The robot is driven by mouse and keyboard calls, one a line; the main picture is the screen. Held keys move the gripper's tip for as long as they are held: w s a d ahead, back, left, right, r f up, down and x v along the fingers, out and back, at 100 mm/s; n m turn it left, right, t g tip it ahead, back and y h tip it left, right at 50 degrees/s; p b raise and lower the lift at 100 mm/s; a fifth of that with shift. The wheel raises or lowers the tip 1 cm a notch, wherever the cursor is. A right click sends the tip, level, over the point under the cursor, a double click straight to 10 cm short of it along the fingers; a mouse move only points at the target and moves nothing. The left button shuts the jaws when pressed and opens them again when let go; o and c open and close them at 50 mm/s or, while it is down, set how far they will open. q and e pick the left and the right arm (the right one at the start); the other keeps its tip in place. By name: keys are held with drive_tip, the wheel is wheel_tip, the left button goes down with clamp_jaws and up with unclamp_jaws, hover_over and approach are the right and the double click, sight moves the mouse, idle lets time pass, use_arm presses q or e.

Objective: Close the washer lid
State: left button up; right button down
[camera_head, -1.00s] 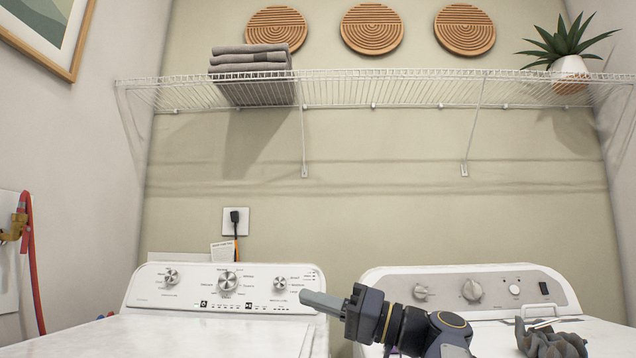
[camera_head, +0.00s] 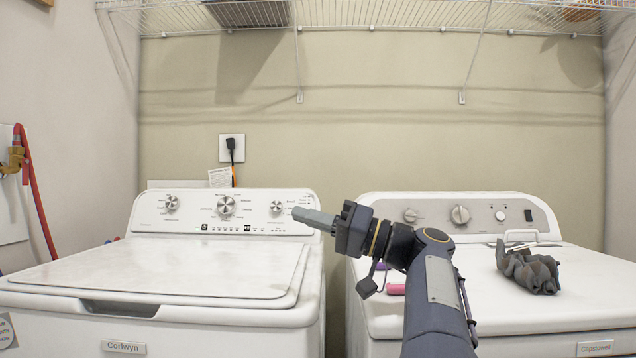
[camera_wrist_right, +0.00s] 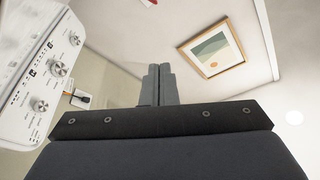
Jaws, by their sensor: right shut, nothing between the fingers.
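The washer (camera_head: 60,309) is the white machine at the left in the head view. Its lid (camera_head: 190,262) lies flat and down over the top, with a dark handle recess at the front edge. My right gripper (camera_head: 305,217) is shut and empty. It points left, in front of the right end of the washer's control panel (camera_head: 225,208), above the lid's back right corner. In the right wrist view the two fingers (camera_wrist_right: 159,85) are together with nothing between them. My left gripper is not in view.
A second white machine (camera_head: 500,315) stands at the right. A crumpled grey cloth (camera_head: 530,270) and a small pink item (camera_head: 396,289) lie on its top. A wire shelf (camera_head: 380,18) spans the wall above. A red hose (camera_head: 36,195) hangs at the left.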

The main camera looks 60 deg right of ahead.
drive_tip(key=d+p+v, duration=0.2)
drive_tip(key=p+v, duration=0.1)
drive_tip(key=v, duration=0.6)
drive_tip(key=shift+s+r, duration=0.1)
